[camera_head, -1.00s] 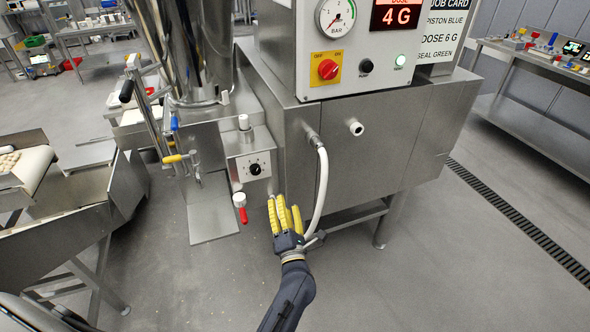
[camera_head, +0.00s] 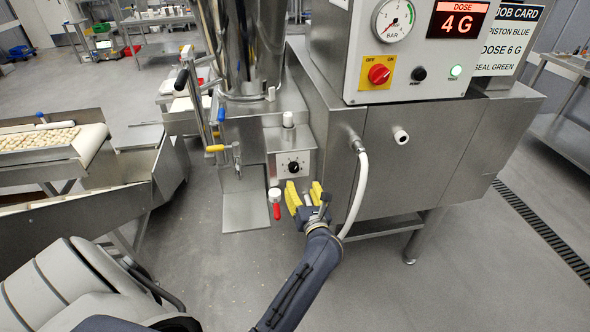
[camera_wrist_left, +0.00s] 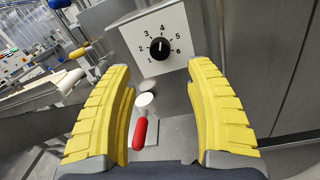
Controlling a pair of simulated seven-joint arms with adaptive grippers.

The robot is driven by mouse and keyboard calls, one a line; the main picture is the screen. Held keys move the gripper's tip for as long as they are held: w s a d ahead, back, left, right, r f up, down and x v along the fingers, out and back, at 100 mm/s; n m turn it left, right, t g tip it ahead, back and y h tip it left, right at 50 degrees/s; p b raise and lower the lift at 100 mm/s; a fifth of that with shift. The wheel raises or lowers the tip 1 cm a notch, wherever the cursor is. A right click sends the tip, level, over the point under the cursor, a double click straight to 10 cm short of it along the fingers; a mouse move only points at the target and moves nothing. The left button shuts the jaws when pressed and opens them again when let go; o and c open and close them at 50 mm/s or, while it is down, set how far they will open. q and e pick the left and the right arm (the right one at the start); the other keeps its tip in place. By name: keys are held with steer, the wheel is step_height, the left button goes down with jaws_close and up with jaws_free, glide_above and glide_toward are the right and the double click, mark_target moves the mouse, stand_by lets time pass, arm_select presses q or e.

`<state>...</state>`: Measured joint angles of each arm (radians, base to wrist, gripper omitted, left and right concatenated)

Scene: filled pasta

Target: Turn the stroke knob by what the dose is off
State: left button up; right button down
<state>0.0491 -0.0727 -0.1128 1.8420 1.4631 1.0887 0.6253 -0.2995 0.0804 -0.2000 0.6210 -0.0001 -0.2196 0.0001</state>
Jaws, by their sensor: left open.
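The stroke knob (camera_head: 293,167) is a black knob on a white plate on the steel block; it also shows in the left wrist view (camera_wrist_left: 160,47), inside a scale from 1 to 6, its pointer upward near 4. The dose display (camera_head: 458,20) reads 4 G. The job card (camera_head: 507,40) reads piston blue, dose 6 G, seal green. My left gripper (camera_head: 304,190) is open and empty, just below and in front of the knob plate. In the left wrist view the knob stands ahead between the yellow fingers (camera_wrist_left: 165,110), apart from them. My right gripper is not seen.
A red-handled valve (camera_head: 276,204) hangs beside my left fingers. A white hose (camera_head: 360,190) curves down close to their right. A red switch (camera_head: 378,74) and a pressure gauge (camera_head: 394,19) sit on the control box. A conveyor with pasta (camera_head: 40,140) stands at left.

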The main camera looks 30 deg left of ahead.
mark_target(295, 169)
arm_select(q)
steer(key=x, duration=1)
jaws_close()
stand_by(0.4)
